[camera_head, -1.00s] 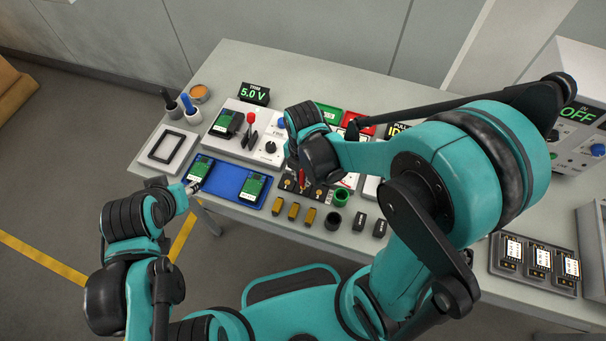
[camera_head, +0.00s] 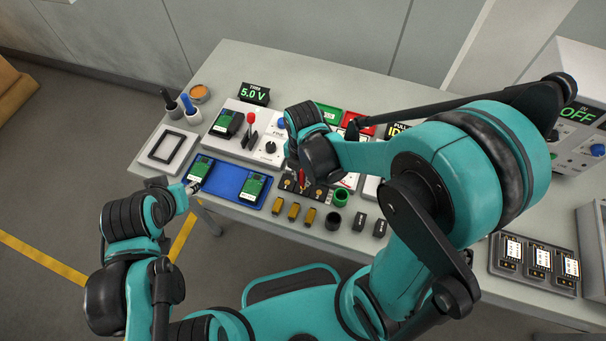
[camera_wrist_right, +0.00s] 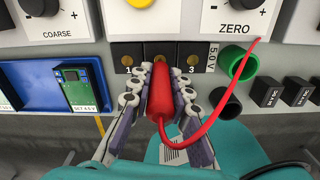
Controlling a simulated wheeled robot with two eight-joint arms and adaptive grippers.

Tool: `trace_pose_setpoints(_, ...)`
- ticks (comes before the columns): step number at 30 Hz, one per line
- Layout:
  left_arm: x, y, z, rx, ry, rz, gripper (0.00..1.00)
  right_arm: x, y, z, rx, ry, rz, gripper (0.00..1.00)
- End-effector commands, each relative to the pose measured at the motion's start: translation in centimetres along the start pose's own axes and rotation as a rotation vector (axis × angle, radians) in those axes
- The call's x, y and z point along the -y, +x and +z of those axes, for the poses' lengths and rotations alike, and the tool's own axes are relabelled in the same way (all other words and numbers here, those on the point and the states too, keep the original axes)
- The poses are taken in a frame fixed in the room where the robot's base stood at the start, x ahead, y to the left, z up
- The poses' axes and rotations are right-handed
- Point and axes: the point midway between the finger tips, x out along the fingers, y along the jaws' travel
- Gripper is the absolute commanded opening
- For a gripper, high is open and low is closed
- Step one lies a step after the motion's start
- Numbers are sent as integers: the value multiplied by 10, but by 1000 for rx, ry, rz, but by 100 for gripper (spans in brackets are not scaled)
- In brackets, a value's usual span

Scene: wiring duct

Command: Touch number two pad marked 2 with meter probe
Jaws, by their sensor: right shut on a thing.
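My right gripper (camera_wrist_right: 160,105) is shut on the red meter probe (camera_wrist_right: 160,88), with a finger on each side of it and a red lead curving off to the right. The probe also shows in the head view (camera_head: 302,177). The black pad block has a pad marked 1 (camera_wrist_right: 127,60) and a pad marked 3 (camera_wrist_right: 193,61). The probe stands in front of the middle pad and covers most of it, including its number; I cannot tell whether the tip touches. My left gripper (camera_head: 194,187) is at the blue tray's left end; its jaws are too small to read.
The blue tray (camera_head: 228,183) holds green boards. A green ring (camera_wrist_right: 236,62) and black blocks (camera_wrist_right: 296,92) sit right of the pads. Panels with COARSE and ZERO knobs stand behind. Several brass blocks (camera_head: 293,212) stand along the front edge.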

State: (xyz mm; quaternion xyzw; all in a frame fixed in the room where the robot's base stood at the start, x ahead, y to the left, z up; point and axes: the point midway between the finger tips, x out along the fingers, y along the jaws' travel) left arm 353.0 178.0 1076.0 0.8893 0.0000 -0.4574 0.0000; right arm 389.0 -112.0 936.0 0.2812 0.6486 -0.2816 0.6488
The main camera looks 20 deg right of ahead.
Motion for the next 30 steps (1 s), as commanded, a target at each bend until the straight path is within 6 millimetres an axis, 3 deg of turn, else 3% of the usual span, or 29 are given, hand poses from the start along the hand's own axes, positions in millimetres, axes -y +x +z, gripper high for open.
trace_pose_setpoints(19, 0, -44, -31, 0, 0, 0, 40, 0, -66, 0, 0, 0, 0, 0)
trace_pose_setpoints(30, 0, -45, -32, 0, 0, 0, 40, 0, -69, 0, 0, 0, 0, 0)
